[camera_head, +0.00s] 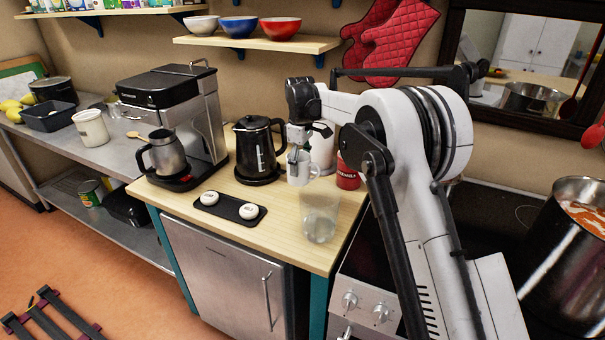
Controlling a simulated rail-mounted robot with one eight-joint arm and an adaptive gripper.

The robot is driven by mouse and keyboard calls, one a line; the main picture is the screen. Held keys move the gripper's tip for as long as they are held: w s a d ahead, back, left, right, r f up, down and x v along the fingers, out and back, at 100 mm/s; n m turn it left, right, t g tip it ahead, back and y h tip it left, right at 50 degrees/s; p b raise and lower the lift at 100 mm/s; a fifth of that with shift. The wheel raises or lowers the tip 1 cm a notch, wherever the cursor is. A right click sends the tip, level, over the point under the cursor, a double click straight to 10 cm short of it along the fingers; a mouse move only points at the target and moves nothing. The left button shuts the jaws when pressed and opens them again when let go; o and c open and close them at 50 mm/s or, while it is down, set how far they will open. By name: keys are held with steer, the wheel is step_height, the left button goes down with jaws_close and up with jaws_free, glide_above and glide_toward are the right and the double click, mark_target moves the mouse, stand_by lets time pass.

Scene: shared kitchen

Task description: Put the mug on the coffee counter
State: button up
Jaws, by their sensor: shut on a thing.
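My gripper (301,150) points down over the right part of the wooden coffee counter (285,222). It is shut on a white mug (298,172), which looks upright. The fingers cover part of the mug's upper side. The mug's base shows against the counter top, between the black kettle and a red can. I cannot tell whether the base touches the wood or is slightly above it.
A black kettle (257,152) stands just left of the mug, a clear glass (320,219) in front, and a red can (348,172) to the right. A coffee machine (187,112) and a black tray (229,206) with two white lids sit further left.

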steer(key=shift+w+d+f+p, duration=0.25)
steer(key=shift+w+d+f, duration=0.2)
steer(key=shift+w+f, duration=0.55)
steer(key=shift+w+d+f+p, duration=0.25)
steer(key=shift+w+d+f, duration=0.25)
steer(key=shift+f, duration=0.85)
steer(key=shift+w+d+f+p, duration=0.25)
steer(key=shift+w+d+f, duration=0.35)
steer(key=shift+f, duration=0.6)
steer(key=shift+w+a, duration=0.1)
steer(key=shift+a, duration=0.05)
steer(key=shift+f, duration=0.2)
steer(key=o, duration=1.4)
steer(key=shift+o, duration=0.2)
steer(key=shift+r, duration=0.1)
step_height(320, 180, up, 12)
steer(key=b, duration=0.1)
steer(key=shift+r, duration=0.2)
